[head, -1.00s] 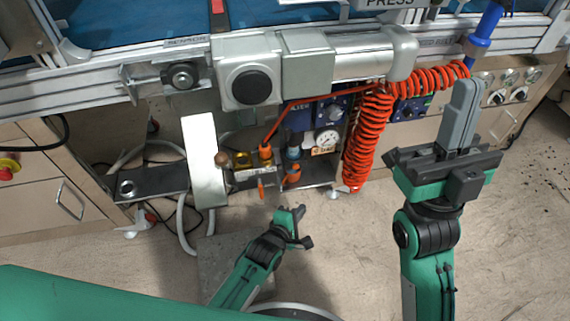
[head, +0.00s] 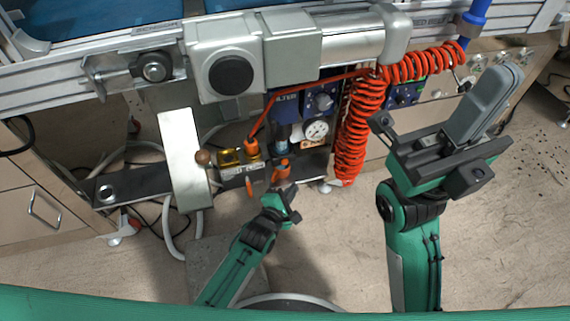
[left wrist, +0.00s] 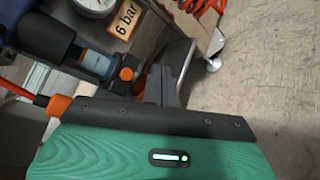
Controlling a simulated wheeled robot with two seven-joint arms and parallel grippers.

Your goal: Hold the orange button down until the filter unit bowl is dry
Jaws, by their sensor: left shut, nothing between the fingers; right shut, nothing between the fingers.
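The filter unit (head: 286,105) hangs under the machine's front beam. Its clear bowl (head: 281,137) looks blue-tinted in the left wrist view (left wrist: 97,63); I cannot tell the exact water level. The orange button (head: 281,170) is at the bowl's lower end and also shows in the left wrist view (left wrist: 126,74). My left gripper (head: 289,190) is shut and empty, just below the button. In the left wrist view its fingers (left wrist: 164,84) are beside the button; I cannot tell whether they touch it. My right gripper (head: 487,103) is shut and empty, well to the right.
A coiled red hose (head: 357,130) hangs right of the filter. A gauge (head: 317,131) sits beside the bowl. A brass valve (head: 230,157) and an orange lever (head: 250,187) are to the left. A steel plate (head: 181,160) stands further left.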

